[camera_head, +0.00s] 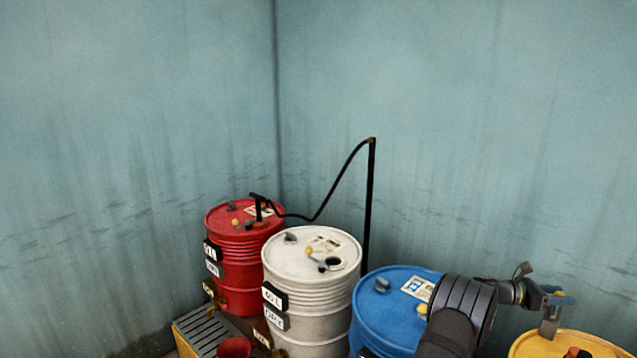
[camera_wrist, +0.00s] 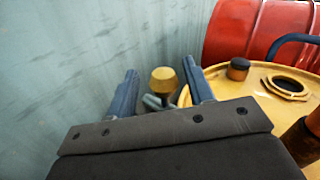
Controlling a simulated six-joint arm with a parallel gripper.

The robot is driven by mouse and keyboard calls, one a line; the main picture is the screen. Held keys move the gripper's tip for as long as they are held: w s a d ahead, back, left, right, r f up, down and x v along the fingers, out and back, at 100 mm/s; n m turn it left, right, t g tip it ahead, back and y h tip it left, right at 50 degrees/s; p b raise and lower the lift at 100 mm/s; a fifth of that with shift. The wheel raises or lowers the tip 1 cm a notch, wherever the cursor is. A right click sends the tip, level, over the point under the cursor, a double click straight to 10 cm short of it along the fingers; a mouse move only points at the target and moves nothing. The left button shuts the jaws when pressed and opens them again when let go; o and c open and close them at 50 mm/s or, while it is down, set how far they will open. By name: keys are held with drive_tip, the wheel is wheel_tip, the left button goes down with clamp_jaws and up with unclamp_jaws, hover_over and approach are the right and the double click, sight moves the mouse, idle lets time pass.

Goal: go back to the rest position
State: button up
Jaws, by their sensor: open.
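My gripper (camera_head: 558,297) is at the right in the head view, above the yellow drum (camera_head: 600,343). In the wrist view my gripper (camera_wrist: 163,82) has its two blue-grey fingers spread apart. A brass-coloured knob (camera_wrist: 163,77) shows in the gap between them, with visible space on both sides. I cannot tell how far beyond the fingertips it is. The yellow drum's top (camera_wrist: 240,100) is to the right of the fingers, with a dark cap (camera_wrist: 238,68) and an open ringed hole (camera_wrist: 286,86).
Red (camera_head: 240,270), white (camera_head: 300,258) and blue (camera_head: 385,305) drums stand in a row to the left. A black hose on a pole (camera_head: 370,200) rises behind them. A red container (camera_head: 234,347) is low in front. Walls close in behind; the space above the drums is free.

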drive_tip(key=w+a, duration=0.3)
drive_tip(key=a, duration=1.3)
drive_tip(key=s+d, duration=0.1)
drive_tip(key=d, duration=0.4)
drive_tip(key=s+d, duration=0.1)
drive_tip(key=d, duration=0.5)
drive_tip(key=s+d, duration=0.1)
drive_tip(key=d, duration=0.5)
drive_tip(key=shift+s, duration=0.15)
drive_tip(key=shift+s+a, duration=0.3)
drive_tip(key=shift+a, duration=0.3)
drive_tip(key=o, duration=1.1)
drive_tip(key=shift+o, duration=0.2)
drive_tip(key=w+a+r+m+t+y, duration=0.1)
drive_tip(key=a+r+m+y, duration=0.45)
drive_tip(key=m, duration=0.75)
drive_tip(key=w+a+r+m+t+y, duration=0.1)
drive_tip(key=a+r+m+y, duration=0.2)
drive_tip(key=r+m+y, duration=0.65)
drive_tip(key=s+d+f+m+h, duration=0.1)
drive_tip(key=d+f+m, duration=0.3)
drive_tip(key=f, duration=0.4)
drive_tip(key=shift+d+f+h, duration=0.15)
drive_tip(key=shift+f+h, duration=0.1)
drive_tip(key=shift+h, duration=0.35)
